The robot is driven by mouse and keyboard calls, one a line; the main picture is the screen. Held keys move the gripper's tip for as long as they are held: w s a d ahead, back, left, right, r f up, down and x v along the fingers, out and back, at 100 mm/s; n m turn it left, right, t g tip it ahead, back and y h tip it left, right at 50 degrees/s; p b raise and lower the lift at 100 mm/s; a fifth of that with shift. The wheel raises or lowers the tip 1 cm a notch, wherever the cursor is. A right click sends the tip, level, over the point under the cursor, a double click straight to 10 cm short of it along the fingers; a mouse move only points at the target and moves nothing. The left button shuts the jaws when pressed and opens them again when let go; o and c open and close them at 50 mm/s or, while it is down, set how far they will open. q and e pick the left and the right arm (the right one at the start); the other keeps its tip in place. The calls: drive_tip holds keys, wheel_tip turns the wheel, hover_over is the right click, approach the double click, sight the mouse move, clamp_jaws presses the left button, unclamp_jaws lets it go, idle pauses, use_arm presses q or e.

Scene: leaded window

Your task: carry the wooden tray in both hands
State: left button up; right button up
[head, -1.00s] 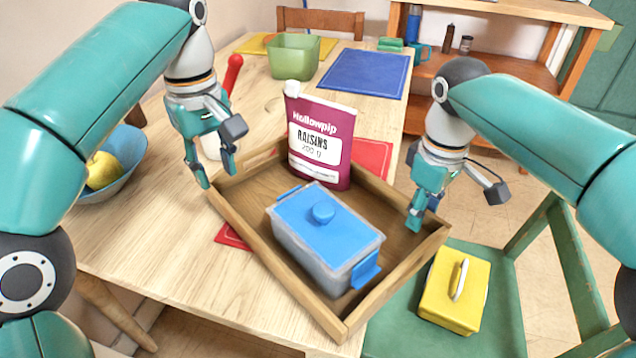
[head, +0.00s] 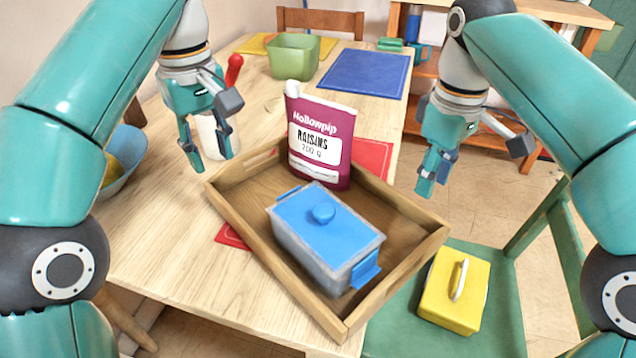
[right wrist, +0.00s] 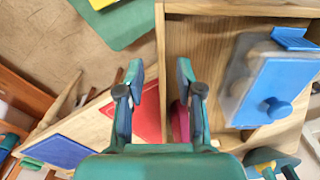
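The wooden tray (head: 285,293) rests on the table, its near right part reaching past the edge. My left gripper (head: 212,164) is open and empty above the tray's far left end. My right gripper (head: 434,180) is open and empty above its right end. In the right wrist view the tray's wall (right wrist: 160,50) runs between the spread fingers of my right gripper (right wrist: 161,78). Neither gripper appears to touch the tray.
A red mat (head: 372,158) lies partly under the tray. A green chair (head: 408,340) with a yellow box (head: 455,290) stands by the tray's right side. A green tub (head: 295,56) stands farther back.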

drive_tip(key=shift+r, duration=2.05)
